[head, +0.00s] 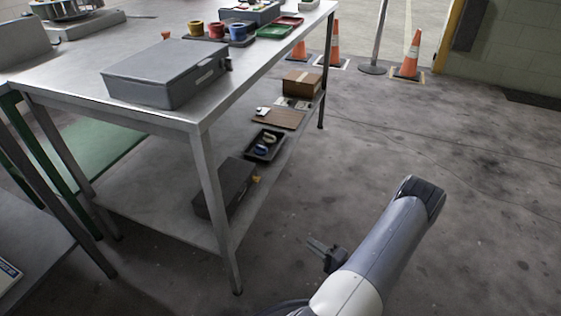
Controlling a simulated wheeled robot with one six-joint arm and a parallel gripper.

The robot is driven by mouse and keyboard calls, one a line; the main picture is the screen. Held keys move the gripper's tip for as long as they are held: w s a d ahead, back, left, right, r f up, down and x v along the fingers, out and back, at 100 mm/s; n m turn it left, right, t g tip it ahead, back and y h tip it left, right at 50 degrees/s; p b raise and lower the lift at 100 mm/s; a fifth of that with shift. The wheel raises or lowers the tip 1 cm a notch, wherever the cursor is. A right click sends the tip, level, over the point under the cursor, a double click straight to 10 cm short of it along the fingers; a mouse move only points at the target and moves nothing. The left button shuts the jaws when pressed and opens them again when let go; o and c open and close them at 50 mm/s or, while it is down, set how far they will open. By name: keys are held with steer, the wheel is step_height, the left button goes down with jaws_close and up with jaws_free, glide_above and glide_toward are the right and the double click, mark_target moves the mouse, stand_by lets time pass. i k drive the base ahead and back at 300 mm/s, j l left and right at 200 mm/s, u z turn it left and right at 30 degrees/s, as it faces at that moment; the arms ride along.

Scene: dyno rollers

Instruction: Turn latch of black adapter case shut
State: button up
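A dark, nearly black case (225,188) lies on the lower shelf of the metal workbench, near its front leg. A small orange piece (257,179), perhaps its latch, sticks out at the case's right side; I cannot tell which way it is turned. A larger grey case (165,75) with a closed lid sits on the bench top, with a small dark knob (228,63) at its right side. My gripper (318,246) is low over the floor, right of the bench and apart from both cases. It is small and partly hidden by my arm, so its opening is unclear.
The lower shelf (150,218) also holds a black tray (277,134) with rings, a brown board (278,119) and a brown box (302,84). Coloured cups and trays stand on the bench top (262,62). Orange cones (411,57) stand behind. The floor at right is clear.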

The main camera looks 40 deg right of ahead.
mark_target(255, 180)
steer(key=i+l+u, duration=0.1)
steer(key=l, duration=0.45)
steer(key=i+l+u, duration=0.1)
steer(key=l, duration=0.4)
steer(key=i+l, duration=0.1)
steer(key=l, duration=0.45)
steer(key=i+l+u, duration=0.15)
steer(key=l, duration=0.4)
steer(key=u, duration=1.1)
steer(key=k, duration=0.05)
